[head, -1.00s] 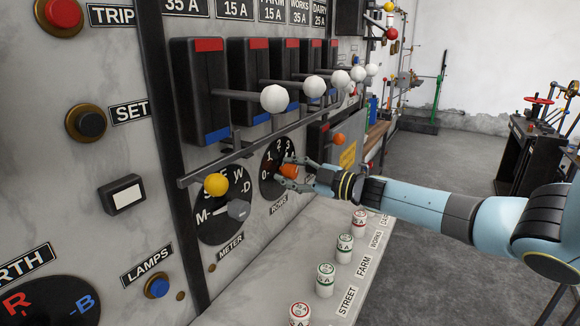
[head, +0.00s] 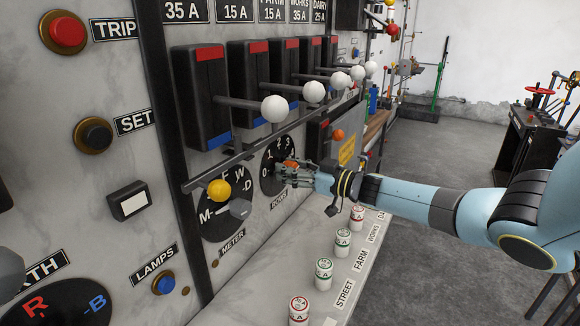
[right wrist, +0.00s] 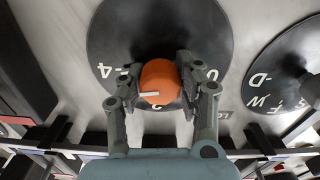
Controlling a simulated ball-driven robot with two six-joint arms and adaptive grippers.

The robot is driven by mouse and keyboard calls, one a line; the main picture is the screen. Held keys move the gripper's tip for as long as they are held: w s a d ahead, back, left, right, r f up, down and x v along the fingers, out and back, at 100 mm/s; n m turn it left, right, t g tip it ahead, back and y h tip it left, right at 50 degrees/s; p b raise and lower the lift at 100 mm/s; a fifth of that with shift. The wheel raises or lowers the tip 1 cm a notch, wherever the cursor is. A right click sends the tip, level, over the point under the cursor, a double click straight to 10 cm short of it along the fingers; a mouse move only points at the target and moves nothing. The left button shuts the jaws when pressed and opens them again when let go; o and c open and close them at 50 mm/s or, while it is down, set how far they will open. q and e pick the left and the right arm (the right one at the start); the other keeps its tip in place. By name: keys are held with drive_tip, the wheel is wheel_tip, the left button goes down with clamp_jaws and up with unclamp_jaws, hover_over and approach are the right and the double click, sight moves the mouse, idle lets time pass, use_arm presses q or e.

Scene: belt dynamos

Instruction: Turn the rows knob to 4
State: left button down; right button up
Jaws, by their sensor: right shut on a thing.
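The rows knob (right wrist: 160,84) is orange with a white pointer line. It sits on a round black dial (head: 267,182) numbered from 0 to 4, above the ROWS label (head: 279,200). My right gripper (head: 287,172) is shut on the knob, and its fingers hide part of the dial. In the right wrist view the fingers (right wrist: 158,82) press on both sides of the knob. There the pointer line lies toward the left, the 4's side; its exact number is hard to tell behind the finger. My left gripper is not in view.
The meter dial (head: 226,210) with a grey pointer knob is left of the rows dial. A rail (head: 262,143) and switch levers with white balls (head: 275,109) are above. Several fuses (head: 324,274) stand on the ledge below. An unclear grey shape (head: 10,272) is at the left edge.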

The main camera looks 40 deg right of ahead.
drive_tip(key=shift+f, duration=0.15)
idle(0.4)
drive_tip(key=o, duration=1.2)
drive_tip(key=shift+c, duration=0.2)
drive_tip(key=shift+s, duration=0.15)
drive_tip(key=v, duration=1.1)
drive_tip(key=shift+s+d, duration=0.2)
drive_tip(key=shift+s, duration=0.15)
